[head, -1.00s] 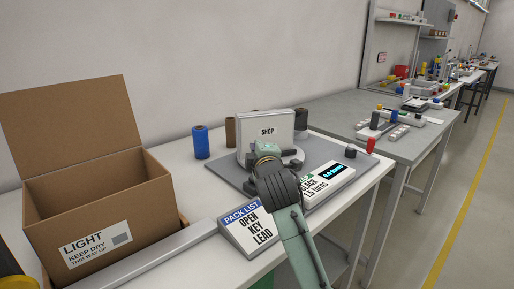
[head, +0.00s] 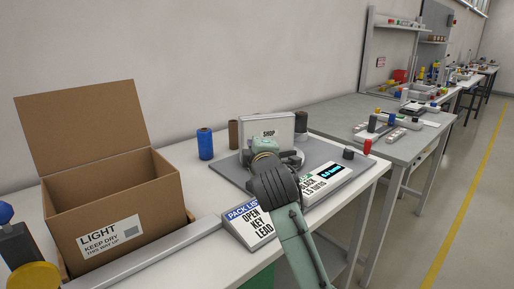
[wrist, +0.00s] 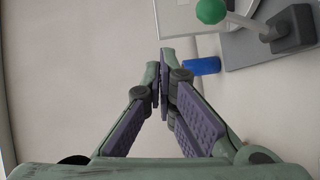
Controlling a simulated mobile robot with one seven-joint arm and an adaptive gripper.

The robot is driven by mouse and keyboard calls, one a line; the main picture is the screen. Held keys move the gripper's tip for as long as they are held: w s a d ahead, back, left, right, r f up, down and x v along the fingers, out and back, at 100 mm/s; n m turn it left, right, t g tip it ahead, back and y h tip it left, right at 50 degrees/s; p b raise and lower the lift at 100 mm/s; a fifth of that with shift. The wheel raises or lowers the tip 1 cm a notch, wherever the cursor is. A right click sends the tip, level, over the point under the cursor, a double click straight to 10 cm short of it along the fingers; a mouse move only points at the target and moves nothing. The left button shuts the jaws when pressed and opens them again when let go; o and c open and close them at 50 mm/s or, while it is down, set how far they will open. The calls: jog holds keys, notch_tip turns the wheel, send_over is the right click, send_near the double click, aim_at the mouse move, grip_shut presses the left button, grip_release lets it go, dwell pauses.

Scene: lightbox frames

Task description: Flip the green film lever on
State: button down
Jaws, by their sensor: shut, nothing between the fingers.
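The green film lever shows in the wrist view as a green ball knob (wrist: 212,10) on a pale rod, running to a grey mount (wrist: 291,28) at the upper right. The knob is cut by the top edge of the picture. My gripper (wrist: 165,72) has its fingers together and empty, apart from the knob, which lies above and right of the tips. In the head view my wrist (head: 264,146) is in front of the panel marked SHOP (head: 268,132). It hides the fingers, and I cannot make out the lever there.
A blue spool (head: 205,144) stands left of the panel, and shows beyond the fingertips in the wrist view (wrist: 203,66). A brown spool (head: 233,133) is beside it. An open cardboard box (head: 150,205), a PACK LIST sign (head: 247,226) and a display block (head: 325,183) flank my arm.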

jog(key=s+r+b, duration=0.1)
jog(key=s, duration=0.4)
jog(key=shift+s+d+r, duration=0.25)
jog(key=shift+s+d, duration=0.15)
jog(key=shift+d, duration=0.05)
